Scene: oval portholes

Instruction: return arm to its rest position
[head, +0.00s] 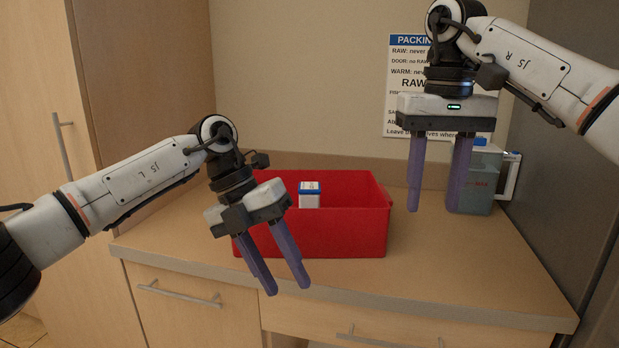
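My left gripper (287,289) hangs in front of the red bin, with its purple fingers pointing down and a little to the right. The fingers are apart with nothing between them. My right gripper (433,210) is higher and to the right, with its purple fingers pointing straight down. They are wide apart and hold nothing. Its right finger covers part of the grey jug behind it.
A red bin (345,235) stands on the wooden counter (470,262) with a white and blue box (309,198) inside. A grey jug (482,185) stands at the back right below a wall sign (405,85). The counter's right front is clear.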

